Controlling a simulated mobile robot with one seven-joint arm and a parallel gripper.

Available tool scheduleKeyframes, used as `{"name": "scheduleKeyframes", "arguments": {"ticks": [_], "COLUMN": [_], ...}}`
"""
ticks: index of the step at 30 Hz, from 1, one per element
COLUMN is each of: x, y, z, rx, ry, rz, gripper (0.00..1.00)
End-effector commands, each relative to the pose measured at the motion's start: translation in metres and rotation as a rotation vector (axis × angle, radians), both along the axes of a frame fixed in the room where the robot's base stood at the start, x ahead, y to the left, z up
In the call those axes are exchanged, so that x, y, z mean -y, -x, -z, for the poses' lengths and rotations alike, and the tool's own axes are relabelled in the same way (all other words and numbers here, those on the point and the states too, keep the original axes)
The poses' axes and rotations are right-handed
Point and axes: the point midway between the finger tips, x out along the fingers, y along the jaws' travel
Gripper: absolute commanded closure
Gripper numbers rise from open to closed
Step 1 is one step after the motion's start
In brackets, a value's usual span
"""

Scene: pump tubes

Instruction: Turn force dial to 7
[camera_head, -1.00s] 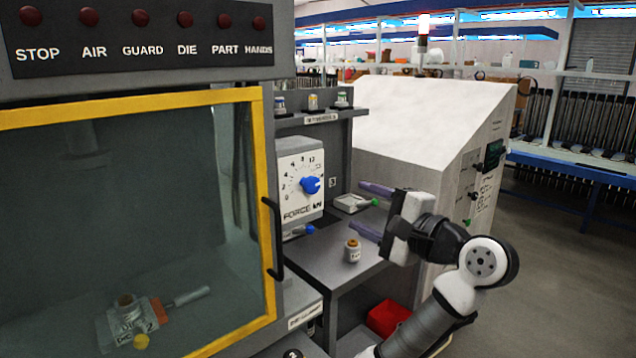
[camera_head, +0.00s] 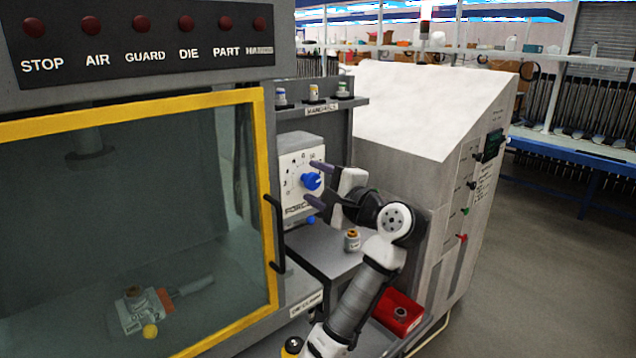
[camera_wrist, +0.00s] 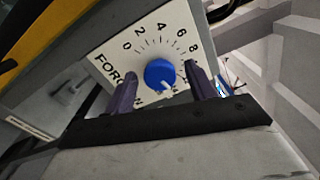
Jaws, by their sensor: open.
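The force dial is a blue knob (camera_head: 311,181) on a white panel (camera_head: 297,160) marked FORCE, fixed to the machine. In the wrist view the blue knob (camera_wrist: 160,75) sits between my two purple fingers, with scale numbers such as 0, 2, 4, 6 and 8 around it. A pale pointer mark shows on the knob's lower side in that view. My gripper (camera_head: 316,182) is open, its fingertips at the panel on either side of the knob. Whether the fingers touch the knob cannot be told. Some scale numbers are hidden behind a finger.
A shelf (camera_head: 335,103) with small containers is above the panel. A small jar (camera_head: 352,240) stands on the grey ledge below. A yellow-framed guard window (camera_head: 268,190) with a black handle is at the left. A red bin (camera_head: 398,312) sits low at the right.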

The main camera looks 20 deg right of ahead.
Motion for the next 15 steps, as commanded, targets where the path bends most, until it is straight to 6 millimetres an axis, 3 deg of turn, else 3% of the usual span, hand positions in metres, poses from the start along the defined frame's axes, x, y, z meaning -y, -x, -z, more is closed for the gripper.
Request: {"name": "scheduleKeyframes", "arguments": {"ticks": [3, 12, 15], "x": [0.0000, 0.0000, 0.0000], "y": [0.0001, 0.0002, 0.0003], "z": [0.0002, 0.0002, 0.0003], "rx": [0.000, -0.001, -0.001], "ry": [0.000, 0.000, 0.001], "rz": [0.000, 0.000, 0.000], "gripper": [0.47, 0.87, 0.88]}}
